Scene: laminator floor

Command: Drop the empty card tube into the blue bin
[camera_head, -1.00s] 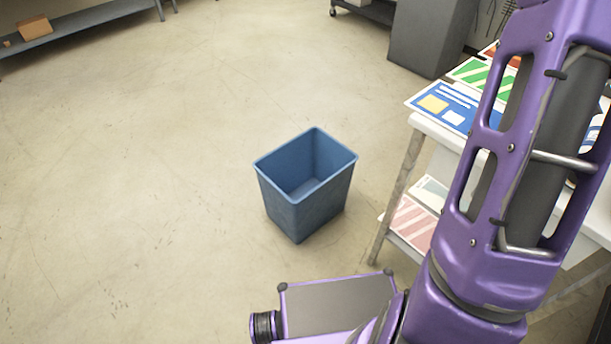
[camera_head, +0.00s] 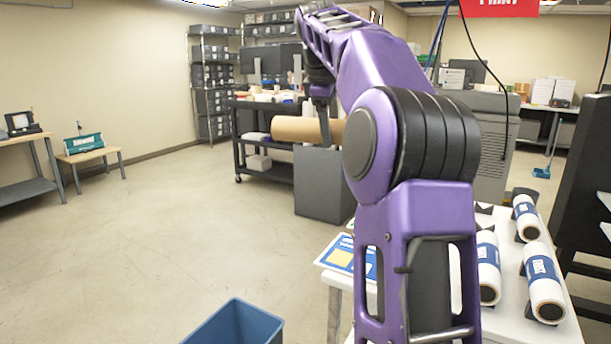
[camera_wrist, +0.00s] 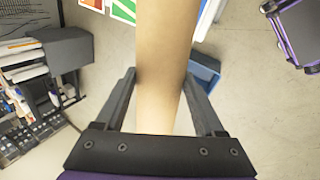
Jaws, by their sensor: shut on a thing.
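The brown card tube (camera_head: 296,130) is held up in the air, lying roughly level, in the head view. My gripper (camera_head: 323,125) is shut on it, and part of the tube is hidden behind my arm. In the wrist view the tube (camera_wrist: 165,60) runs between the two fingers of my gripper (camera_wrist: 160,82). The blue bin (camera_head: 236,324) stands on the floor at the bottom of the head view, with its lower part cut off by the frame. In the wrist view part of the blue bin (camera_wrist: 206,75) shows beyond the right finger, lower than the tube.
A white table (camera_head: 510,320) at the right carries several white rolls (camera_head: 541,282) and printed sheets (camera_head: 345,254). A grey cabinet (camera_head: 321,184) and a black cart (camera_head: 265,150) stand further back.

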